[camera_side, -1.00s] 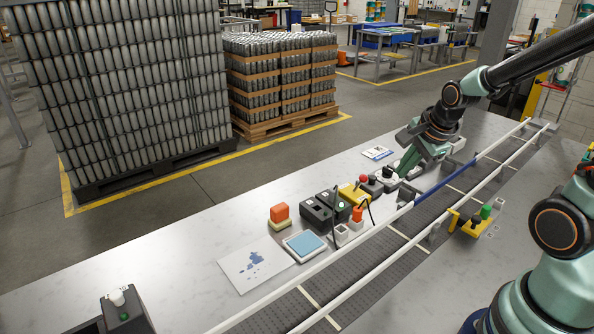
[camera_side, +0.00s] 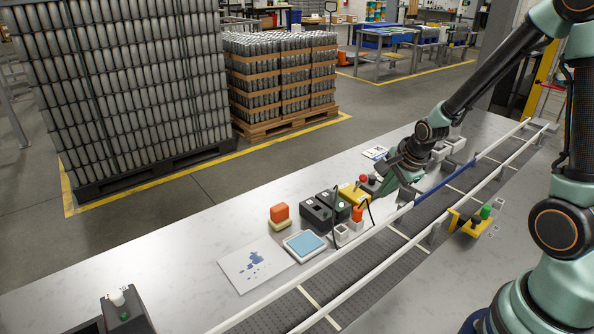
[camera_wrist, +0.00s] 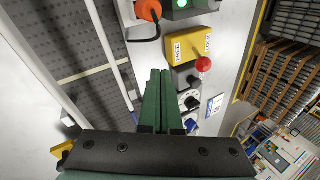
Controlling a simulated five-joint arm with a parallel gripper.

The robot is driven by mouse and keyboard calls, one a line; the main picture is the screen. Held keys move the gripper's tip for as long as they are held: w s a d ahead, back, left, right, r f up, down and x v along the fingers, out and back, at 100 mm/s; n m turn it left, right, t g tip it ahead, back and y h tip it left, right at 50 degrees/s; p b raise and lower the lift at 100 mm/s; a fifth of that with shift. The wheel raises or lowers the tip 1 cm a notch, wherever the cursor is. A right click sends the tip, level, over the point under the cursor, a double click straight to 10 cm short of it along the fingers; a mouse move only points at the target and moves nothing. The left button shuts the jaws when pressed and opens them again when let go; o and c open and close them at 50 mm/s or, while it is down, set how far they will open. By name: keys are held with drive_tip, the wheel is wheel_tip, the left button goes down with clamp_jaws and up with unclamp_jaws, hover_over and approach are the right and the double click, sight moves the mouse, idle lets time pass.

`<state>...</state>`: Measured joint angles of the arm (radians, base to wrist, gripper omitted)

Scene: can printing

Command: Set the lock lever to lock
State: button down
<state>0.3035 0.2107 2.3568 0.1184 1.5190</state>
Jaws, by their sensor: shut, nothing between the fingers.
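The lock lever unit is a yellow box (camera_wrist: 188,46) with dark FREE and LOCK lettering, on the bench beside the conveyor. A red ball knob (camera_wrist: 203,64) shows at its lower right edge in the wrist view. I cannot tell clearly which label the lever points at. In the side view the yellow box (camera_side: 352,194) stands just left of my gripper, with the red knob (camera_side: 363,179) near its far corner. My gripper (camera_wrist: 160,73) is shut and empty. Its green fingertips are close to the box, apart from the red knob in the wrist view.
Dials (camera_wrist: 188,100) lie right of my fingers in the wrist view. An orange plug-like part (camera_wrist: 148,10) with a black cable is near the top. The conveyor (camera_side: 400,240) and its white rails run alongside.

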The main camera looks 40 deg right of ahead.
sight(365, 179)
drive_tip(key=shift+w+d+f, duration=0.1)
drive_tip(key=shift+w+d, duration=0.1)
drive_tip(key=shift+w, duration=0.9)
drive_tip(key=shift+w+d, duration=0.15)
drive_tip(key=shift+w, duration=0.9)
drive_tip(key=shift+w+r+g, duration=0.3)
drive_tip(key=shift+w+g, duration=0.1)
drive_tip(key=shift+g, duration=0.1)
drive_tip(key=shift+w+r+g+y, duration=0.35)
drive_tip(key=shift+w+g+y, duration=0.05)
drive_tip(key=shift+w+g, duration=0.3)
drive_tip(key=w+g, duration=0.2)
drive_tip(key=g, duration=0.1)
drive_tip(key=shift+w+r+y, duration=0.25)
drive_tip(key=shift+r+y, duration=0.1)
drive_tip(key=shift+y, duration=0.05)
drive_tip(key=shift+w+r, duration=0.15)
drive_tip(key=shift+w, duration=0.7)
drive_tip(key=shift+r, duration=0.15)
drive_tip(key=shift+r, duration=0.7)
